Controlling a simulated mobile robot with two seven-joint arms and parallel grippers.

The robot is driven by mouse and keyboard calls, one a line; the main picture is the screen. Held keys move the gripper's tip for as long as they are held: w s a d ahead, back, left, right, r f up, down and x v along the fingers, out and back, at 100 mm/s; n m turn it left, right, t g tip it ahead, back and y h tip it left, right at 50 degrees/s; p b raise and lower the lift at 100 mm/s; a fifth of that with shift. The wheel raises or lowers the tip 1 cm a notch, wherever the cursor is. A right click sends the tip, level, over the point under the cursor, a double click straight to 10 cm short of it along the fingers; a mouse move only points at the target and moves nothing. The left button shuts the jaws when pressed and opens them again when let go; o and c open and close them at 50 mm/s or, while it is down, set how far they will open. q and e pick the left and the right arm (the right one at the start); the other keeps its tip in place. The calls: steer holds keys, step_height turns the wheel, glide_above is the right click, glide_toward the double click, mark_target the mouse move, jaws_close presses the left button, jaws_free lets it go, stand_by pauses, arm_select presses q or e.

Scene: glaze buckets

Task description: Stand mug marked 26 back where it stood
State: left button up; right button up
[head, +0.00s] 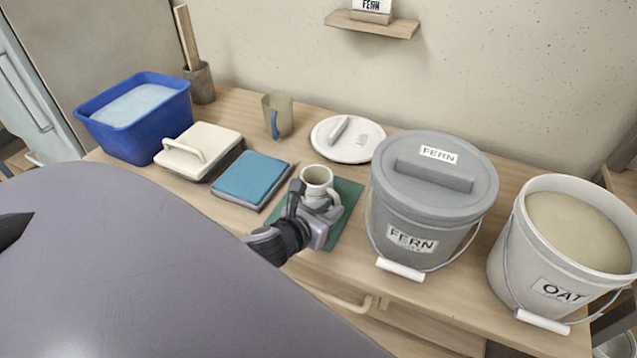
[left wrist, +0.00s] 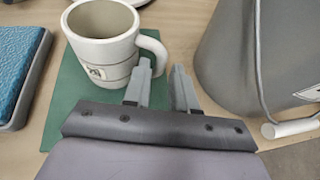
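A cream mug (head: 317,178) is upright at the green mat (head: 346,218), between the blue-topped block and the lidded bucket. I cannot tell whether its base touches the mat. The mug (left wrist: 103,50) has a small label on its side in the left wrist view; its number is not readable. My left gripper (head: 318,203) is at the mug's near side. My right gripper is not in view.
A grey lidded bucket (head: 425,212) marked FERN stands close right of the mat, and an open bucket (head: 520,255) marked OAT beyond it. A blue-topped block (head: 252,178) lies left.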

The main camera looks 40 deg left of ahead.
arm_select(q)
steer(key=shift+x, duration=1.2)
jaws_close()
